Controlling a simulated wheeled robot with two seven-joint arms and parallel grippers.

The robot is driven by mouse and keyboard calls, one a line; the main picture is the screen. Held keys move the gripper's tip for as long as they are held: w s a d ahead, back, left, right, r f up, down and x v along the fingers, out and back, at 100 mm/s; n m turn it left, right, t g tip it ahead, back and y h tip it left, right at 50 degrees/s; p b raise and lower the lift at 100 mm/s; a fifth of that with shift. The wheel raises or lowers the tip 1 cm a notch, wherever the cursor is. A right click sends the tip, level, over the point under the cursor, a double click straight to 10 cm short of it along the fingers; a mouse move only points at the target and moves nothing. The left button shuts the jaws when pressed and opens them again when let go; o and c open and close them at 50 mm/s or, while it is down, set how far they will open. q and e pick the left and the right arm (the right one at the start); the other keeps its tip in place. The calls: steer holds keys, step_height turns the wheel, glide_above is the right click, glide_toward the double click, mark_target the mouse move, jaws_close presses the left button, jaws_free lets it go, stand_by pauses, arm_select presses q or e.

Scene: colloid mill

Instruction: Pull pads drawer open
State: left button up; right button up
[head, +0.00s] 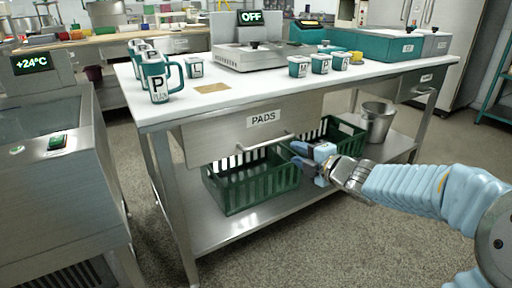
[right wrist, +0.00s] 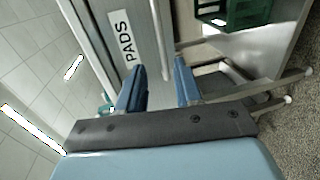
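The PADS drawer (head: 215,135) is a grey metal front under the white-topped table, and it looks flush with the frame. Its bar handle (head: 265,142) runs along the lower part of the front. My right gripper (head: 296,154) is open and empty, just below and beside the right end of the handle. In the right wrist view the drawer front (right wrist: 110,15) shows with its PADS label, and the handle (right wrist: 161,35) lines up between my two open fingers (right wrist: 159,68). I cannot tell whether the fingertips reach around the bar. My left gripper is out of view.
Green crates (head: 250,185) stand on the lower shelf behind and below my right gripper. A metal bucket (head: 376,122) stands further right. Mugs (head: 158,80), small tubs (head: 299,66) and a hot plate (head: 250,57) are on the tabletop. The floor in front is clear.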

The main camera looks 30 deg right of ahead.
mark_target(273, 143)
steer(key=b+x, duration=0.2)
steer(key=x, duration=1.1)
steer(key=shift+w+a, duration=0.1)
steer(key=shift+w, duration=0.15)
steer(key=shift+c, duration=0.2)
jaws_close()
